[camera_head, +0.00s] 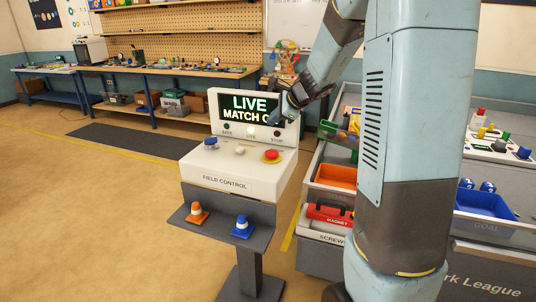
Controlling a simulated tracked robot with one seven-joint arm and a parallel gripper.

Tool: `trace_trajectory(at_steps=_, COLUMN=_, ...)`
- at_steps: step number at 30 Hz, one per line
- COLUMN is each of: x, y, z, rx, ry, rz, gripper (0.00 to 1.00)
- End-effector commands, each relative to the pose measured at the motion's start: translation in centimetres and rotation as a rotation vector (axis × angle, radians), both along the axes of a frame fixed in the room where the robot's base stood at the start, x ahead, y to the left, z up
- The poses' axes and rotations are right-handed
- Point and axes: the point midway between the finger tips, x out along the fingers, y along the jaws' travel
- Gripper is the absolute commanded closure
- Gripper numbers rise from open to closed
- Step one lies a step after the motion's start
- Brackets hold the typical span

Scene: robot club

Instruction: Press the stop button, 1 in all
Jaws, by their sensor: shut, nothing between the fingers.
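The red stop button (271,154) sits on a yellow ring at the right of the white field control console (225,180). A blue button (210,141) and a pale knob (240,150) are to its left. The console's screen (243,104) reads "LIVE" and "MATCH O…", its right end hidden by my gripper. Of the small lamps below it, the middle "LIVE" lamp (250,132) is lit; the lamp over the "STOP" label (277,132) looks dark. My gripper (277,119) is shut and empty, in front of the screen's right part, above and apart from the red button.
An orange cone (197,214) and a blue cone (241,228) stand on the console's lower shelf. The floor to the left is open.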

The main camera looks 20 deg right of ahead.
Motion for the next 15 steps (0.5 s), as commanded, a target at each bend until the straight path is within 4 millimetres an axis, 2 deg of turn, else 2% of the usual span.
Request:
trace_trajectory(at_steps=7, x=0.0, y=0.0, z=-0.9, rx=0.000, ry=0.001, rz=0.002, gripper=1.00)
trace_trajectory(at_steps=15, x=0.0, y=0.0, z=-4.0, rx=-0.001, ry=0.002, rz=0.002, gripper=1.00)
